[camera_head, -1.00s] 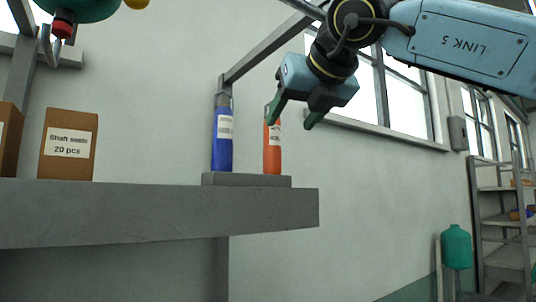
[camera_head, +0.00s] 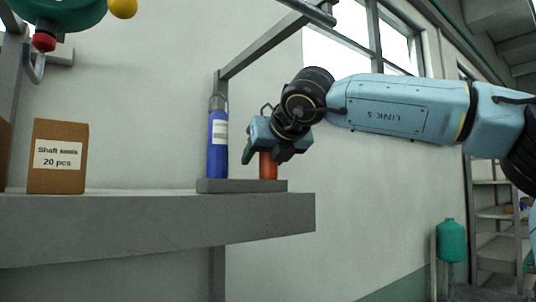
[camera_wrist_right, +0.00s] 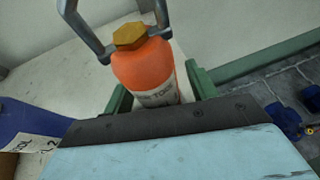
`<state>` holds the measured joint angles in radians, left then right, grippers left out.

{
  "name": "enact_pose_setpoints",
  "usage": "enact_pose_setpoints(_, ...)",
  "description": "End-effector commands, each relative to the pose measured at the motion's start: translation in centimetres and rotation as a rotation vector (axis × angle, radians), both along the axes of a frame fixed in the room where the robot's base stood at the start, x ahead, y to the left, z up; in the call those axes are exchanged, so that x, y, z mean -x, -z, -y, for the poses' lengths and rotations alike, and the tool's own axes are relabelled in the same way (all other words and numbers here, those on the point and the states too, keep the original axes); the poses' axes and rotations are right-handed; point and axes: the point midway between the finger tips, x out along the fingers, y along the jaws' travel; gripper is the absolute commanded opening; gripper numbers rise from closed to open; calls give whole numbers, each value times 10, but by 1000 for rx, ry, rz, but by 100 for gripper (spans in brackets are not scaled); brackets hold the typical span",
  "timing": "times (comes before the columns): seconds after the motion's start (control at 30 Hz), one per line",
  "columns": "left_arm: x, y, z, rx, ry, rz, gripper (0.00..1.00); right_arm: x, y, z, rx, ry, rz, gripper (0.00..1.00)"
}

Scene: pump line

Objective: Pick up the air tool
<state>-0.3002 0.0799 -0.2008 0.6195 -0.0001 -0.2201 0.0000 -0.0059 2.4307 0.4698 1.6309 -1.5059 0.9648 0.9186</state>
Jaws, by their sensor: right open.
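The air tool appears to be the orange cylinder (camera_head: 268,167) on the small grey block on the shelf. In the right wrist view the orange cylinder (camera_wrist_right: 143,68) has a yellow hexagonal cap, a metal loop at its top and a partly readable white label with "TOOL". My right gripper (camera_head: 263,154) is open around its upper part, hiding much of it in the head view. In the wrist view one green finger is on each side of it; whether they touch it I cannot tell. My left gripper is not in view.
A blue cylinder (camera_head: 218,142) stands close left of the orange one on the block (camera_head: 240,186). A cardboard box (camera_head: 57,180) sits left on the grey shelf (camera_head: 150,228). A grey frame bar (camera_head: 262,45) slants above. A teal fixture with a red tip (camera_head: 44,41) hangs upper left.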

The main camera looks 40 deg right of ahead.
Motion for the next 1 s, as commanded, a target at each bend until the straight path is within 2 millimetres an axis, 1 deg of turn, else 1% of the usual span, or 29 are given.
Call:
enact_pose_setpoints(0.17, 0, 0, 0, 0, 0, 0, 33, -1, 1, 0, 0, 0, 1, 57)
enact_pose_setpoints(0.2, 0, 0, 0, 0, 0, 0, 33, 0, 1, 0, 0, 0, 1, 56)
enact_pose_setpoints(0.63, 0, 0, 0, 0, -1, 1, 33, 0, 0, 0, 0, 0, 0, 0)
enact_pose_setpoints(1.0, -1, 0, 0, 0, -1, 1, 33, 0, -3, 0, 1, -1, 8, 0)
